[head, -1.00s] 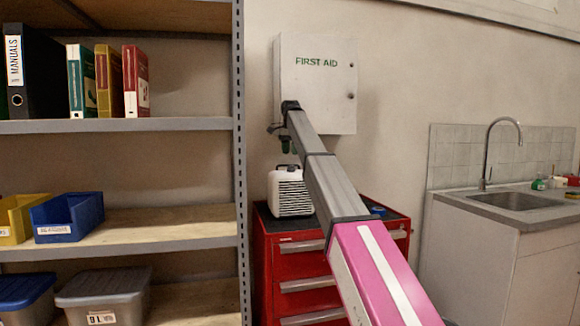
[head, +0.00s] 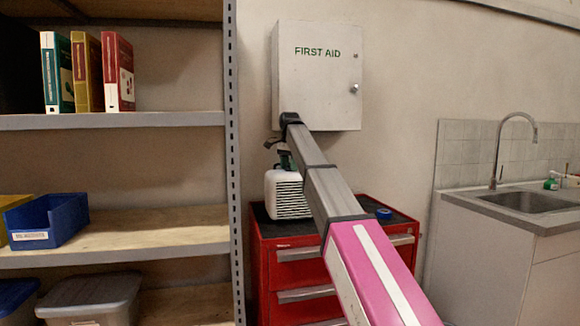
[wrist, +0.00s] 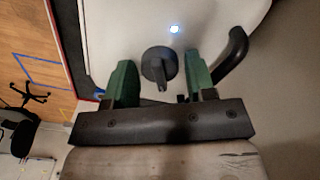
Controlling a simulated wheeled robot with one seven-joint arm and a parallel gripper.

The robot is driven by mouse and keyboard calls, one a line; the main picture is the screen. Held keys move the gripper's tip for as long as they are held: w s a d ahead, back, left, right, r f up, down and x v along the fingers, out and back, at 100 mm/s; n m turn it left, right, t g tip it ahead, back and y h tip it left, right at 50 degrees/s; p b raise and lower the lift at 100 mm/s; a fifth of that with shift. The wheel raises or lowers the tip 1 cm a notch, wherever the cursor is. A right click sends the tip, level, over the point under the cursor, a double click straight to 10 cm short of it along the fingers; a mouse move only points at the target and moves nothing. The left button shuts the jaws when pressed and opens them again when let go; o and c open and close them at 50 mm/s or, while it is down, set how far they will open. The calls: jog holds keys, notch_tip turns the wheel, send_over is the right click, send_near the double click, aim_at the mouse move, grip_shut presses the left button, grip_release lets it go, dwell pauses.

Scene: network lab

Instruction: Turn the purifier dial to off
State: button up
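The white purifier (head: 287,194) with a slatted front stands on top of the red tool cabinet. In the wrist view its white top (wrist: 120,20) shows a black dial (wrist: 158,65) with a pointer, a small lit blue-white light (wrist: 174,29) and a black curved handle (wrist: 232,55). My gripper (wrist: 160,82) is open, with one green finger on each side of the dial and gaps between fingers and dial. In the head view my gripper (head: 284,160) is over the purifier's top, partly hidden by my arm.
The red tool cabinet (head: 285,255) has a dark top with a blue roll (head: 383,214) on it. A first aid cabinet (head: 318,75) hangs on the wall above. A metal shelf (head: 110,122) stands left. A sink (head: 530,201) is at right, with clear floor before it.

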jog(key=c, duration=0.6)
jog(key=shift+n, duration=0.3)
jog(key=n, duration=0.3)
jog(key=shift+n, duration=2.1)
jog(key=o, duration=0.7)
jog(key=shift+c, duration=0.2)
